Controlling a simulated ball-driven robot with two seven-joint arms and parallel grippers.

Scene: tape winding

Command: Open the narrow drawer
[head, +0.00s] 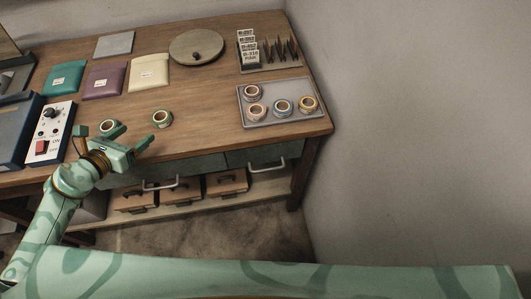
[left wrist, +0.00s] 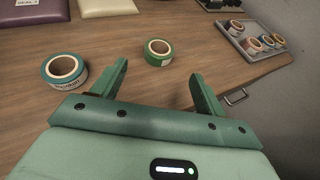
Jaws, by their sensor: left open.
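The desk front has two grey-green drawers. The narrow drawer (head: 250,153) is on the right, with a pale bar handle (head: 272,164); it looks closed. The wider drawer (head: 208,165) is to its left, with its own bar handle (head: 174,184). My left gripper (head: 130,141) is open and empty, above the desk's front edge and well left of the narrow drawer's handle. In the left wrist view its fingers (left wrist: 160,72) are spread apart, and a bar handle (left wrist: 236,97) shows beyond the right finger. My right gripper is not in view.
A green tape roll (head: 162,118) and a teal roll (head: 110,126) lie near the left gripper. A grey tray (head: 270,119) of rolls sits above the narrow drawer. Boxes (head: 226,182) stand on the shelf below. A wall (head: 420,130) rises right of the desk.

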